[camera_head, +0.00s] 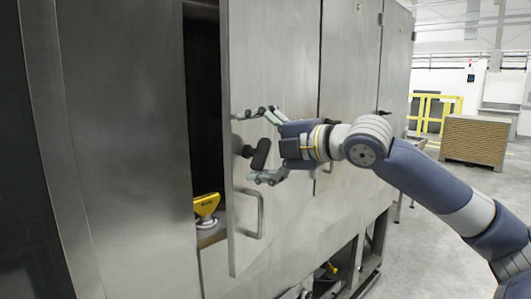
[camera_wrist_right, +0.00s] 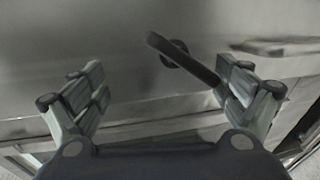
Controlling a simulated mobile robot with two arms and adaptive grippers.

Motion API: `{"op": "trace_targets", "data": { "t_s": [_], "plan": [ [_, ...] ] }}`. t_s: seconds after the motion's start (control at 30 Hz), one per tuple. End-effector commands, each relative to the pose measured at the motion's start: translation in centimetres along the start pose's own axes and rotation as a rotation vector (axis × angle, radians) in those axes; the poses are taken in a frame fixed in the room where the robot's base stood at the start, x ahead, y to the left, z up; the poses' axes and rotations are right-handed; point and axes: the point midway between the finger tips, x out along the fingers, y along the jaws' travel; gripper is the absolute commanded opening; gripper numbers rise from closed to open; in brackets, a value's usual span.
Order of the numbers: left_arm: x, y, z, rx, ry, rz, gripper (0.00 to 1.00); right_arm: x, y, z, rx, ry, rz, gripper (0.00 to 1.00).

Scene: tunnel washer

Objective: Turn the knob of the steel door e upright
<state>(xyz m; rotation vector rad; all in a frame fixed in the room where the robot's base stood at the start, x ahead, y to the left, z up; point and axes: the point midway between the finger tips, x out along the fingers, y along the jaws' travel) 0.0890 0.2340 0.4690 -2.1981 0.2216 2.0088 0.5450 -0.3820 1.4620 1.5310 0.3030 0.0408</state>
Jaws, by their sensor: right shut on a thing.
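The steel door (camera_head: 275,75) stands slightly ajar, with a dark gap along its left edge. Its black knob (camera_head: 260,154) is tilted in the head view, top leaning right. In the right wrist view the knob (camera_wrist_right: 185,58) lies slanted, its lower right end against the right-hand finger. In the right wrist view, a gap shows between the left-hand finger and the knob. My left gripper is not in view.
A bar handle (camera_head: 258,215) sits on the door below the knob. A yellow device (camera_head: 206,206) is inside the opening at left. More steel doors continue right. A brown crate (camera_head: 475,140) and yellow railing (camera_head: 433,112) stand far back, with open floor before them.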

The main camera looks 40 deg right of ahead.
Motion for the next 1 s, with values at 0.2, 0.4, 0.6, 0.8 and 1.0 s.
{"op": "trace_targets", "data": {
  "t_s": [0.2, 0.4, 0.6, 0.8, 1.0],
  "plan": [
    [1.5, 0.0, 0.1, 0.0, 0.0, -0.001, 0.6, -2.0, 0.7, 0.4, -0.01, -0.013, 0.029, 0.8],
    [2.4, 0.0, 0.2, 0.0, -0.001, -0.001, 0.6, -3.1, 0.4, 0.4, -0.009, -0.012, 0.026, 0.8],
    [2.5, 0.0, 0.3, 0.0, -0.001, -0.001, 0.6, -3.2, 0.4, 0.3, -0.007, -0.009, 0.021, 0.8],
    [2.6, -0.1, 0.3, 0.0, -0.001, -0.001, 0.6, -3.1, 0.2, 0.2, -0.005, -0.007, 0.017, 0.8],
    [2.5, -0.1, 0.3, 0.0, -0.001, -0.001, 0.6, -3.1, 0.2, 0.2, -0.005, -0.006, 0.016, 0.62]
  ]
}}
